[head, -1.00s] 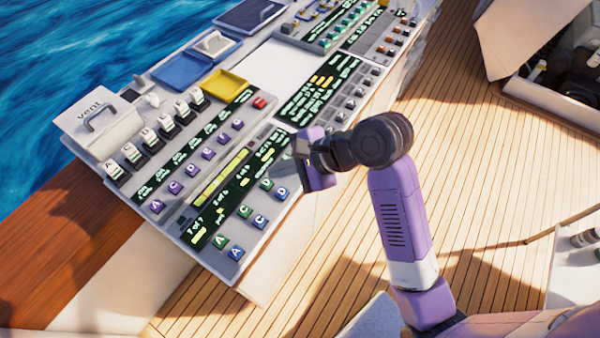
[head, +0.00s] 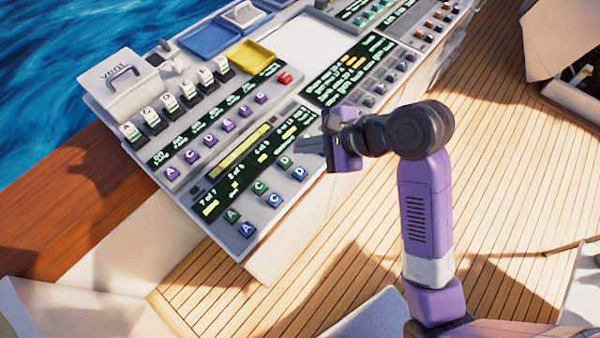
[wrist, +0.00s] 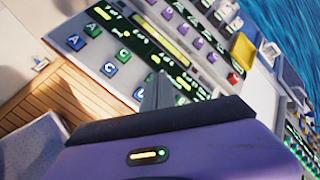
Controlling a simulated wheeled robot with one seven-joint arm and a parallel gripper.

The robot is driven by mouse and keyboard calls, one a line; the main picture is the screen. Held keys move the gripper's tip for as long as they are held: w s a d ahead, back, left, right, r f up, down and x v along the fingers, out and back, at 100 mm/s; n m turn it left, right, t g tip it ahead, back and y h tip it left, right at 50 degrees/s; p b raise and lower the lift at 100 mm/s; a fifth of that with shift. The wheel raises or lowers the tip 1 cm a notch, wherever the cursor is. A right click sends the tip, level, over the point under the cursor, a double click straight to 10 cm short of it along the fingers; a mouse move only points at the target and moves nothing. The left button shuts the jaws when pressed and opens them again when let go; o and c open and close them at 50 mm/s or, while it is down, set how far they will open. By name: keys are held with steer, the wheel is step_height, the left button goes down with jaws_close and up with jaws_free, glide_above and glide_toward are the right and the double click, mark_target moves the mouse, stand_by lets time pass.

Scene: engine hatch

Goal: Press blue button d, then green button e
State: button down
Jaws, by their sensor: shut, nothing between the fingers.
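The blue D button (head: 299,173) is on the sloped console near its front edge, in line with blue C (head: 274,200) and blue A (head: 246,230). A parallel green row holds green A (head: 232,215), green C (head: 259,187) and a third green button (head: 284,162) just below my fingertips. I cannot make out a green E; my gripper may hide it. My gripper (head: 297,144) is shut and empty, its grey fingers over the console, pointing left in the head view. In the wrist view the fingers (wrist: 157,90) cover part of the button area beyond blue C (wrist: 110,69).
A dark display strip (head: 235,185) lies beside the green row. Purple buttons (head: 216,140), a red button (head: 285,78), a yellow tray (head: 251,56) and a vent box (head: 120,75) are farther up the console. Open wooden deck (head: 320,235) lies in front.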

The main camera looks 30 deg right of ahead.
steer(key=b, duration=0.6)
glide_above(297, 170)
steer(key=s, duration=0.2)
steer(key=f, duration=0.3)
steer(key=d+f, duration=0.1)
steer(key=f, duration=0.1)
steer(key=shift+w, duration=0.2)
steer(key=shift+f, duration=0.95)
steer(key=shift+f, duration=0.15)
steer(key=shift+f, duration=0.25)
steer(key=shift+f, duration=0.85)
stand_by(1.1)
steer(key=shift+r, duration=0.1)
steer(key=shift+r+p, duration=1.15)
steer(key=shift+p, duration=0.65)
step_height(297, 170, up, 5)
steer(key=p, duration=0.6)
steer(key=shift+p, duration=0.3)
